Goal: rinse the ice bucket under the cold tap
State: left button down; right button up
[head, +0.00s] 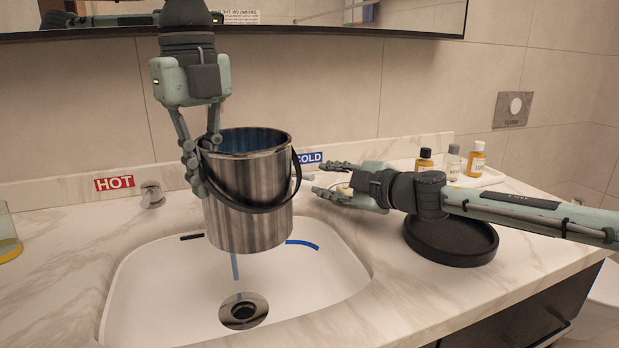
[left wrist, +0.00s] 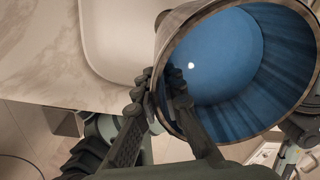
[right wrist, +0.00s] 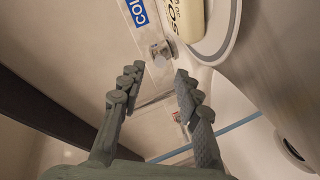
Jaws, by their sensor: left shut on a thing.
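The steel ice bucket (head: 250,215) hangs upright above the sink, its black handle drooping across its front. My left gripper (head: 208,150) is shut on its rim at the left; the left wrist view shows the fingers (left wrist: 165,90) across the rim and the blue inside of the bucket (left wrist: 225,55). My right gripper (head: 322,178) is open and empty just right of the bucket. The cold tap's metal knob (right wrist: 163,52) is ahead of its parted fingers (right wrist: 155,85), apart from them. A thin pale-blue streak (head: 235,266), seemingly water, shows below the bucket. The spout is hidden.
The white sink (head: 160,285) has a drain (head: 243,311) at front. The hot tap (head: 151,194) stands left beside the HOT label (head: 114,183). A round black tray (head: 451,240) lies under my right arm; several small bottles (head: 477,158) stand behind. The COLD label (head: 310,158) is partly covered.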

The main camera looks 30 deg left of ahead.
aim_at(311, 177)
jog(key=shift+x, duration=3.05)
jog(key=shift+r, duration=0.1)
jog(key=shift+c, duration=0.6)
grip_shut()
